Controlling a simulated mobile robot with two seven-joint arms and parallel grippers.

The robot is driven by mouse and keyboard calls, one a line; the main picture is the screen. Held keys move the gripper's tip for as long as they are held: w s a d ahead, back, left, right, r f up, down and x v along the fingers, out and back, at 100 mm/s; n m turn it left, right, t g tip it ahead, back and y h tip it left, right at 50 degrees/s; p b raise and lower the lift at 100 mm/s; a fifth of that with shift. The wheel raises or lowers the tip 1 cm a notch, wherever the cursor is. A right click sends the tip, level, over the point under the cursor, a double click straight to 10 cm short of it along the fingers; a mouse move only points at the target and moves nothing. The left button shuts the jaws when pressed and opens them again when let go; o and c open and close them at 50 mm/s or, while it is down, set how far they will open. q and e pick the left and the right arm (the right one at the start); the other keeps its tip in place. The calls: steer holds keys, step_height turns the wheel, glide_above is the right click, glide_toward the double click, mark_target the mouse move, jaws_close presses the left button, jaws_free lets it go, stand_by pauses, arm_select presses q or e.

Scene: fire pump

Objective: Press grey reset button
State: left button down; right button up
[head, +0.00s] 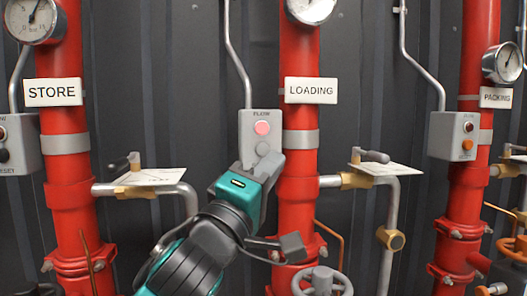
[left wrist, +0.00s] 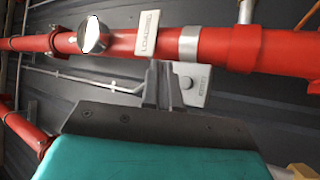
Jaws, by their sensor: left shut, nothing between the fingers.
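A grey control box (head: 247,128) hangs beside the LOADING pipe, with a pinkish-red lit lamp (head: 262,128) at its top. Below the lamp is a round grey button (head: 262,148), partly hidden by my gripper. My left gripper (head: 270,162) is shut and empty, in front of the lower part of this box. In the left wrist view the shut fingers (left wrist: 159,72) overlap the box (left wrist: 197,96), and a round grey button (left wrist: 186,83) shows just right of them. I cannot tell whether the fingertips touch the box. My right gripper is not in view.
Red pipes carry STORE (head: 53,92), LOADING (head: 311,90) and PACKING (head: 496,97) signs. Similar boxes hang at left (head: 22,160) and right (head: 442,135). Brass-fitted valves (head: 355,180) and a grey handwheel (head: 322,282) stick out near my arm.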

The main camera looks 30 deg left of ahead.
mark_target(262, 150)
arm_select(q)
steer(key=w+a, duration=0.5)
steer(key=w, duration=0.2)
steer(key=shift+a, duration=0.15)
steer(key=shift+w+a, duration=0.1)
steer(key=shift+w, duration=0.05)
stand_by(2.0)
steer(key=shift+w+a, duration=0.15)
steer(key=shift+w, duration=0.05)
steer(key=shift+w+a, duration=0.3)
steer(key=shift+w, duration=0.1)
stand_by(0.8)
stand_by(0.4)
steer(key=shift+s+d, duration=0.55)
steer(key=shift+s, duration=0.2)
